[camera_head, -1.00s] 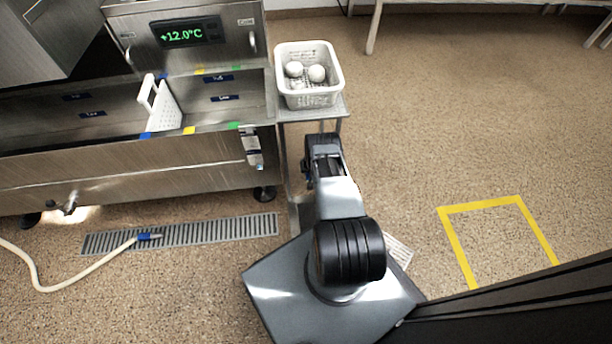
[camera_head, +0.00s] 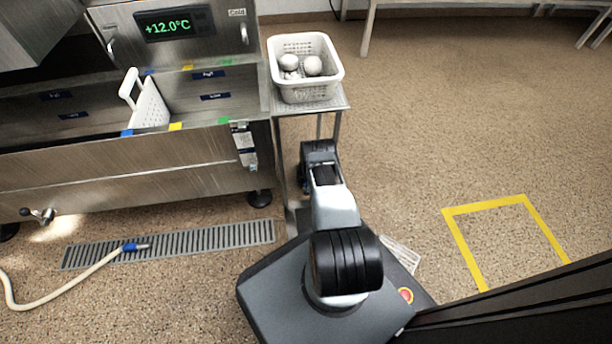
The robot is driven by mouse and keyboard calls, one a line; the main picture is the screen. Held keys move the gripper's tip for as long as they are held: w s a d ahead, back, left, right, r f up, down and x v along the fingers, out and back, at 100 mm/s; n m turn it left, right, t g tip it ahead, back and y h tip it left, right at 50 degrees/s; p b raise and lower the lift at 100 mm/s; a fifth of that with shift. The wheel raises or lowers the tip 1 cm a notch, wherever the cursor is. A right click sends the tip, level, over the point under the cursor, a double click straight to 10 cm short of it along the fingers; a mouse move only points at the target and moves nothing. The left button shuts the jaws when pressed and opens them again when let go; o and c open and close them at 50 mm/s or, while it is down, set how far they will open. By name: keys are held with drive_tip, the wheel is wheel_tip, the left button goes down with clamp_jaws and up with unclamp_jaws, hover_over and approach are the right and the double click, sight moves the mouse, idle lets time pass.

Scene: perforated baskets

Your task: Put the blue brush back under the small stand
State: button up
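The small stand (camera_head: 338,103) is a low metal table with thin legs, right of the steel tank, with a white perforated basket (camera_head: 275,72) on top. My arm reaches toward it and covers much of the space below its top. I cannot make out a blue brush; the floor under the stand is largely hidden by my arm and base. My gripper is not visible, hidden behind or below the arm links.
White round items (camera_head: 313,65) lie in the basket. The steel tank (camera_head: 120,170) stands at left, holding a white perforated divider (camera_head: 150,104). A hose (camera_head: 68,287) with a blue end lies by a floor drain (camera_head: 190,243). A yellow floor square (camera_head: 483,207) and open floor lie right.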

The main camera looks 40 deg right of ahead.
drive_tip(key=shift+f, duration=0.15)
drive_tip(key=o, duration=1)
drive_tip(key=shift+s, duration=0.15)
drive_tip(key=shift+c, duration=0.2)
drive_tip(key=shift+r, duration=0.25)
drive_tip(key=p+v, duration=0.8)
drive_tip(key=p, duration=0.5)
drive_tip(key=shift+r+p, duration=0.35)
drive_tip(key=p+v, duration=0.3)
drive_tip(key=p, duration=0.3)
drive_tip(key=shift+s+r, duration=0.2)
